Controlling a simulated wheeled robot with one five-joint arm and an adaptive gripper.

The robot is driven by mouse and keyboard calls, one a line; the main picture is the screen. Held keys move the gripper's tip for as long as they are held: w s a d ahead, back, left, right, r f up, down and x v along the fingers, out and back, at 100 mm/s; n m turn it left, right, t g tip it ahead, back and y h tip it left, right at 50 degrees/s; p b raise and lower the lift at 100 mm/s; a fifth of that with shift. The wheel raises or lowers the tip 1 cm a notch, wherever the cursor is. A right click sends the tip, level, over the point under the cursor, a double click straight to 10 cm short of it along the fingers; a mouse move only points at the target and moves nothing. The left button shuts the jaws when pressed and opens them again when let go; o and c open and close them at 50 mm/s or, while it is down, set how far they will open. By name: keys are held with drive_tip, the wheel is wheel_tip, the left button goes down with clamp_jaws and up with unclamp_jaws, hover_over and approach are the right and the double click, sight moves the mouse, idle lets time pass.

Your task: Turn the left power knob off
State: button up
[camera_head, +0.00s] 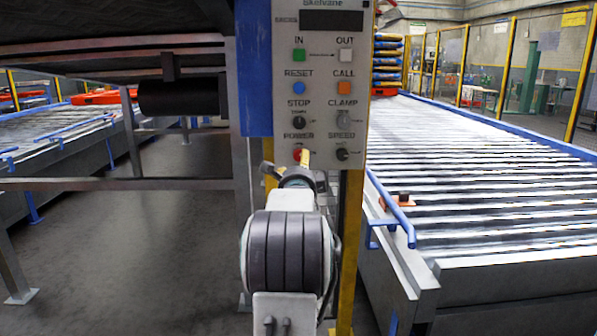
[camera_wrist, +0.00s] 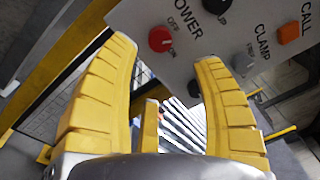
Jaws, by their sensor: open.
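The control panel (camera_head: 320,60) stands upright ahead of my arm. Its red power knob (camera_head: 297,153) is at the lower left of the panel. In the wrist view the red knob (camera_wrist: 160,39) shows whole, with a small light mark toward its lower right, on the side of the ON label. My gripper (camera_wrist: 167,52) is open, with its yellow fingers spread. In that picture the knob lies between the two fingertips, nearer the left one. The fingers do not appear to touch it. In the head view my arm hides most of the gripper.
A black stop knob (camera_head: 298,121) is above the power knob. A black speed knob (camera_head: 342,154) is to its right, below a grey clamp knob (camera_head: 344,120). A roller conveyor (camera_head: 480,190) runs at the right. A yellow post (camera_head: 351,250) stands below the panel.

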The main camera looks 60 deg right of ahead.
sight(298, 157)
drive_tip(key=shift+s+a, duration=0.15)
drive_tip(key=shift+a, duration=0.1)
idle(0.3)
drive_tip(key=shift+w+d+n+p, duration=0.15)
drive_tip(key=shift+w+d+n, duration=0.95)
drive_tip(key=shift+n, duration=1.3)
drive_tip(key=shift+w+d+n+p, duration=0.15)
drive_tip(key=shift+w+d+n, duration=0.35)
drive_tip(key=shift+d+n, duration=1.55)
drive_tip(key=shift+w+d+n+p, duration=0.15)
drive_tip(key=shift+w+d+n, duration=0.75)
drive_tip(key=shift+n, duration=1.85)
drive_tip(key=shift+p+x, duration=0.35)
drive_tip(key=shift+x, duration=0.9)
